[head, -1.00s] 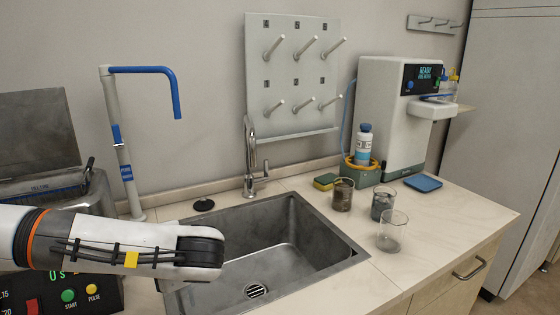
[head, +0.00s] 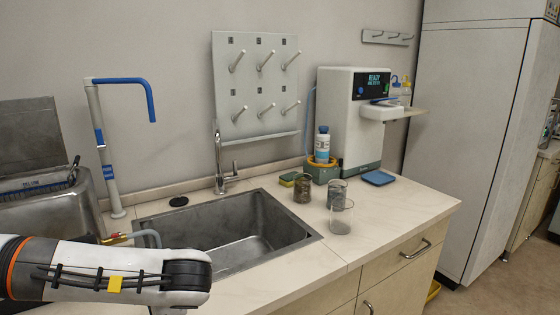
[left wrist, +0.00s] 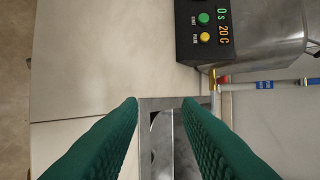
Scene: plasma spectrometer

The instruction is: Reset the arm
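My left arm comes in from the left in the head view, in front of the sink, and its gripper is not seen there. In the left wrist view my left gripper (left wrist: 160,104) shows two green ridged fingers, apart, with nothing between them. It points down over the counter (left wrist: 100,50) and the edge of the sink (left wrist: 163,140). A control box (left wrist: 208,30) with a green and a yellow button lies ahead of the fingers. My right arm and gripper are not in view.
The sink (head: 305,238) has a tap (head: 219,165) behind it. Glass beakers (head: 341,217) stand right of it, near a white spectrometer (head: 345,120) and a blue tray (head: 378,178). A blue-tipped pipe (head: 100,145) rises at left. A pegboard (head: 250,90) hangs behind.

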